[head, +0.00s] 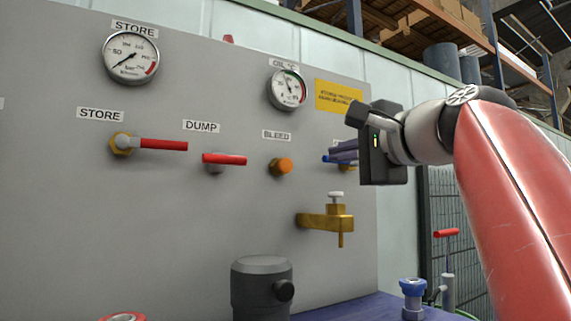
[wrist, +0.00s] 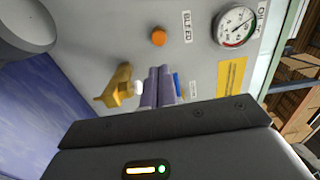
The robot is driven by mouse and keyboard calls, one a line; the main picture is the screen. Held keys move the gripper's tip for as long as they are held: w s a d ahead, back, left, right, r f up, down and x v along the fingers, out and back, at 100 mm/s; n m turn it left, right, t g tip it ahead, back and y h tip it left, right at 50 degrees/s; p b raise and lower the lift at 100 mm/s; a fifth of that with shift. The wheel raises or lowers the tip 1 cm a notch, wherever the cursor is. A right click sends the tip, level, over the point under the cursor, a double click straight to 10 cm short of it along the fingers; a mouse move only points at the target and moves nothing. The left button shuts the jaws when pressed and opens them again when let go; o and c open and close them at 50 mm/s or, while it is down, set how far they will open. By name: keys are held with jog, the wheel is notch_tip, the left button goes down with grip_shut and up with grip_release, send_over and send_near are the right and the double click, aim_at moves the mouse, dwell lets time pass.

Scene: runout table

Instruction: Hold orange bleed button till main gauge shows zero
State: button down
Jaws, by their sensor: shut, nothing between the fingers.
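The orange bleed button (head: 285,166) sits on the grey panel under the BLEED label; it also shows in the wrist view (wrist: 158,38). My gripper (head: 332,152) is shut and empty, to the right of the button. In the wrist view its closed fingertips (wrist: 160,72) are apart from the button. The STORE gauge (head: 131,56) has its needle at lower left. A second gauge (head: 287,90) stands above BLEED, its needle off the lower-left end as far as I can see; its label is hard to read. I cannot read "main" on either gauge.
A red STORE lever (head: 160,145) and a red DUMP lever (head: 224,159) stick out left of the button. A brass tap (head: 328,222) is below right. A blue handle (wrist: 178,86) is partly hidden behind my fingers. A dark cylinder (head: 262,288) stands below.

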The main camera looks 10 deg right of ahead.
aim_at(287, 164)
jog(key=p+x, duration=0.3)
jog(key=x, duration=0.9)
jog(key=shift+w+a, duration=0.15)
jog(key=shift+w, duration=0.2)
jog(key=shift+w+a+f+p, duration=0.1)
jog(key=shift+w+a+p, duration=0.1)
jog(key=shift+w+p, duration=0.3)
